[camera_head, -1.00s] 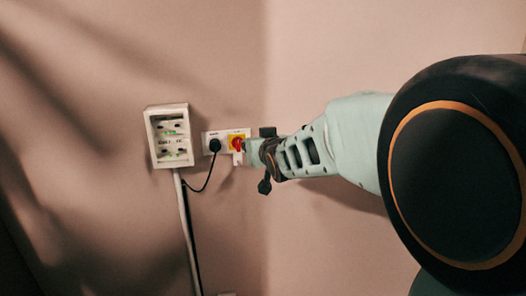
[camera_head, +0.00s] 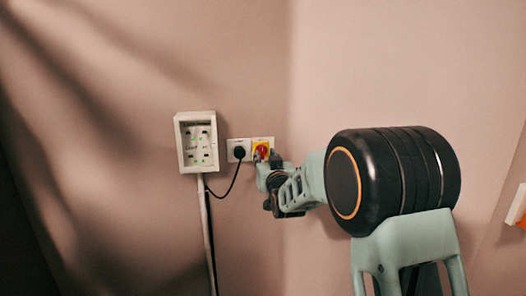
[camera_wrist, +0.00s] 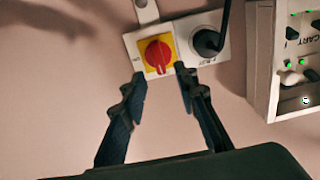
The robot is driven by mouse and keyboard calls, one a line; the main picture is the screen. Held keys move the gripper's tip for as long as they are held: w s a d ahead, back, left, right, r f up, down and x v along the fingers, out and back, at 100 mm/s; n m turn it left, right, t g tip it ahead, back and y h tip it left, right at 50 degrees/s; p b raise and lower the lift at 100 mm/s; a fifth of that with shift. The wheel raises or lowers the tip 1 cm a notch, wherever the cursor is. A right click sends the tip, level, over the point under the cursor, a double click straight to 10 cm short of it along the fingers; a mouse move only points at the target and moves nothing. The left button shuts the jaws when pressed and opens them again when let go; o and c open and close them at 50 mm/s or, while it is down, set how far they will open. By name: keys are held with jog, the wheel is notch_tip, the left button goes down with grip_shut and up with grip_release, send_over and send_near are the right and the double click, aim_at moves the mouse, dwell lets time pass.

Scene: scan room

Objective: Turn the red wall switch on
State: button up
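The red wall switch (camera_head: 262,150) is a round red knob on a yellow square on a white wall plate. In the wrist view the red knob (camera_wrist: 158,56) shows close ahead of my fingertips. My gripper (camera_wrist: 159,76) is open, with one dark finger to each side just below the knob. I cannot tell whether either finger touches it. In the head view my gripper (camera_head: 264,165) is at the plate's lower right and hides part of it.
A black plug (camera_head: 239,152) with a hanging cable sits directly beside the switch; it also shows in the wrist view (camera_wrist: 206,42). A white box with green lights (camera_head: 197,143) is on the wall further left. A white conduit (camera_head: 207,240) runs down from it.

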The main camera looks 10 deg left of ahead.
aim_at(263, 150)
jog(key=shift+x, duration=2.2)
jog(key=shift+c, duration=0.3)
grip_shut()
